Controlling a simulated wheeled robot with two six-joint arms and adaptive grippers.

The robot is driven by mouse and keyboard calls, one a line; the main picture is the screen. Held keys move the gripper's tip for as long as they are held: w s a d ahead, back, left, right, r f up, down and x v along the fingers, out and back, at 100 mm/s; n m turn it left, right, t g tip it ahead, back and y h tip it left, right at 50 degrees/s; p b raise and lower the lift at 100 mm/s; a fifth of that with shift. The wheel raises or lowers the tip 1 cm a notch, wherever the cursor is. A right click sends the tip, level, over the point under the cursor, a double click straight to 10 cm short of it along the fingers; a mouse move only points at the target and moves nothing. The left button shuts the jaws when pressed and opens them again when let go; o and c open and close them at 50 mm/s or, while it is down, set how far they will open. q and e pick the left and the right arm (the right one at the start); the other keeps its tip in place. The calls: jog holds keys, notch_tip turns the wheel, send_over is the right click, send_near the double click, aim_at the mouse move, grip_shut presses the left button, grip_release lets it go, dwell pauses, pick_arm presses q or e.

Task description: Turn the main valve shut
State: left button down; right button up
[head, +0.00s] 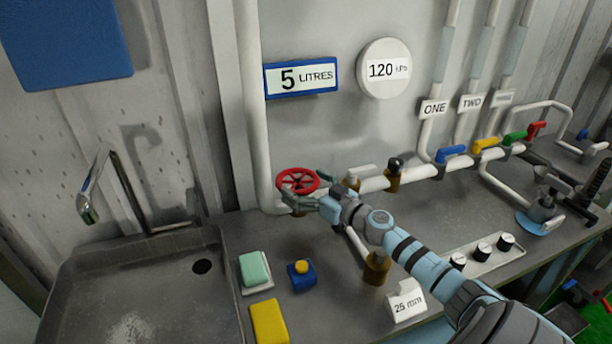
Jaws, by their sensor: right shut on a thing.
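The main valve is a red handwheel (298,180) on the white pipe at the foot of the wall, near the middle of the head view. My right gripper (314,192) is at the wheel's lower right rim and is shut on it. The gripper and the pipe hide part of the valve's body. My left gripper is not in view.
A metal sink (150,290) with a tap (88,205) is at left. A green sponge (254,269), a blue block with a yellow button (302,275) and a yellow sponge (269,322) lie on the counter. Coloured valve levers (485,145) line the pipe at right.

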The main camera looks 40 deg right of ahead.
jog(key=shift+a+r+m+h+p, duration=0.2)
jog(key=shift+r+m+h+p, duration=0.5)
jog(key=shift+p, duration=0.25)
jog(key=shift+a+f+m+h+p, duration=0.15)
jog(key=shift+m+h+p, duration=0.1)
jog(key=shift+h, duration=0.25)
jog(key=shift+f+m+h+p, duration=0.1)
jog(key=shift+m+h, duration=0.15)
jog(key=shift+h, duration=0.25)
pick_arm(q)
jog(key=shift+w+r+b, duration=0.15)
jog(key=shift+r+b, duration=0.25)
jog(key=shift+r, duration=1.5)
pick_arm(e)
jog(key=shift+w+f+m+h, duration=0.15)
jog(key=shift+f+m+h, duration=0.35)
jog(key=shift+h, duration=0.5)
jog(key=o, duration=0.8)
jog(key=shift+s, duration=0.2)
jog(key=s+a, duration=0.2)
jog(key=s, duration=0.9)
jog(key=shift+s, duration=0.15)
